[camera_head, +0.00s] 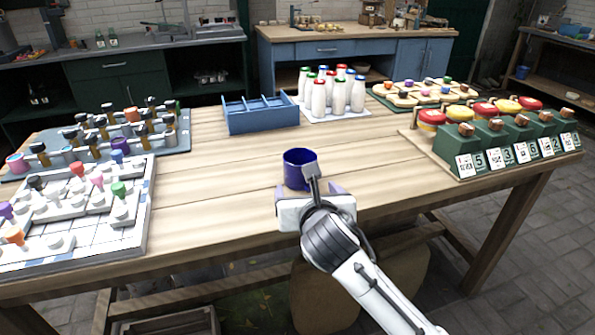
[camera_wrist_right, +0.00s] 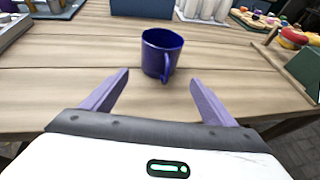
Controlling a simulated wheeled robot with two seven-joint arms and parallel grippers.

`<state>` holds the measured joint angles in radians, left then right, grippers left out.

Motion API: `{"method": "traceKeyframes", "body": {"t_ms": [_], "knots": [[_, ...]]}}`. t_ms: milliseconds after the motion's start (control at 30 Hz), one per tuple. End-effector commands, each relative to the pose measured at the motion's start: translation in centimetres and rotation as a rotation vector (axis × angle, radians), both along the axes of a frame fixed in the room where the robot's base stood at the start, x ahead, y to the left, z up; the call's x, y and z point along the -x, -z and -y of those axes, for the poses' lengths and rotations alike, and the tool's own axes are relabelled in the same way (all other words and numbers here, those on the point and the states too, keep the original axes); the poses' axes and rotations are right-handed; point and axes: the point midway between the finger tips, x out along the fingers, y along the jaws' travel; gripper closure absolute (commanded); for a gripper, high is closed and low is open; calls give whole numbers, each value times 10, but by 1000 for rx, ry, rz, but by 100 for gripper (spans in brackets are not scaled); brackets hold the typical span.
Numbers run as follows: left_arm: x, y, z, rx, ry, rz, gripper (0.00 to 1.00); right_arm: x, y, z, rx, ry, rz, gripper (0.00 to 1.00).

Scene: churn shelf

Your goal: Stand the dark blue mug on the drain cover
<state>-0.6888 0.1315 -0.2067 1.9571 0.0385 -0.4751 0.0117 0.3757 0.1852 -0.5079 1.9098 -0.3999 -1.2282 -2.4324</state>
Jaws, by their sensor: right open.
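The dark blue mug (camera_head: 299,167) stands upright on the wooden table near its front edge, at the middle of the head view. It also shows in the right wrist view (camera_wrist_right: 160,54), with its handle turned toward my gripper. My right gripper (camera_head: 308,191) is open and empty, just in front of the mug and apart from it. Its two purple fingers also show in the right wrist view (camera_wrist_right: 158,79), with the mug beyond their tips. My left gripper is not in view. I cannot make out a drain cover in either view.
A blue divided tray (camera_head: 262,121) and several milk bottles (camera_head: 338,97) stand behind the mug. Boards with pegs and blocks (camera_head: 80,215) fill the left side. Green holders with numbered cards (camera_head: 493,150) stand at the right. The table around the mug is clear.

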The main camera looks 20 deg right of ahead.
Motion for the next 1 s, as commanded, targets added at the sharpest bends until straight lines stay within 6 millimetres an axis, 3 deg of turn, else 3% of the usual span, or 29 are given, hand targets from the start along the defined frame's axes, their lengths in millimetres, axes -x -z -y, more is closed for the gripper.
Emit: {"method": "traceKeyframes", "body": {"t_ms": [100,367,633,967,1000], "knots": [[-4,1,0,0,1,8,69,-18,9,2,-5,0,-1,21],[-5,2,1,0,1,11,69,-38,18,5,-6,-1,-1,21],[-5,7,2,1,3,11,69,-72,32,9,-8,-1,0,21],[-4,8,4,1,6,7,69,-80,34,10,-6,-3,1,21],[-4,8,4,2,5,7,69,-80,34,10,-6,-3,1,24]]}}
